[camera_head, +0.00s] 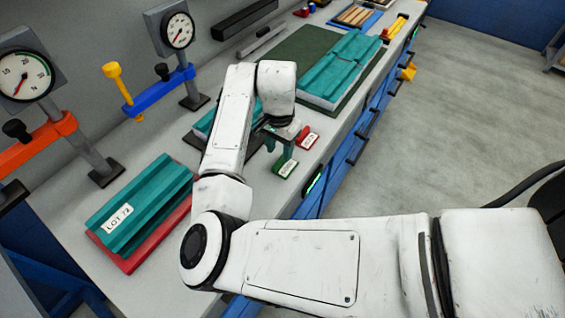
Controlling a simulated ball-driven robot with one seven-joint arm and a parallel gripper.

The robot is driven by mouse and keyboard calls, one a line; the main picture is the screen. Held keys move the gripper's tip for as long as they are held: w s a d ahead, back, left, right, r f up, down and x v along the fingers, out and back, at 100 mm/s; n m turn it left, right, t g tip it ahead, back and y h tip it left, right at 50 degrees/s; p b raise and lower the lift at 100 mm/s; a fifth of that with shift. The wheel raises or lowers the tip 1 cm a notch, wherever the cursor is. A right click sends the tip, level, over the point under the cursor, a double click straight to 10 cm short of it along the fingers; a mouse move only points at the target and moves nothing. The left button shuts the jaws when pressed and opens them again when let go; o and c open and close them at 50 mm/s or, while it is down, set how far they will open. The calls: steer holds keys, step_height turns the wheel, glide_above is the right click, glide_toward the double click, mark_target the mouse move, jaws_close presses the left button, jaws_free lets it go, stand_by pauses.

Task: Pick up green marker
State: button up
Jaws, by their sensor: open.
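The green marker (284,171) is a small green block with a white label, near the front edge of the workbench, in the middle of the view. A red marker (311,141) with a white label lies just behind it. My gripper (279,147) points down beside the two markers, a little behind the green one. Its fingers are apart, with nothing seen held between them. My white arm hides part of the bench around it. I cannot tell the gripper's exact height above the bench.
A teal panel marked LOT 72 (120,212) lies on a red base (128,266) at the left. Two clamp stands with gauges (22,77) (179,30) rise along the wall. More teal panels (338,68) lie on a dark mat at the back. Floor at the right (450,120) is clear.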

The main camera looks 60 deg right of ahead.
mark_target(280, 159)
steer(key=shift+s+f, duration=0.1)
steer(key=shift+f, duration=1.75)
steer(key=shift+c, duration=0.4)
jaws_close()
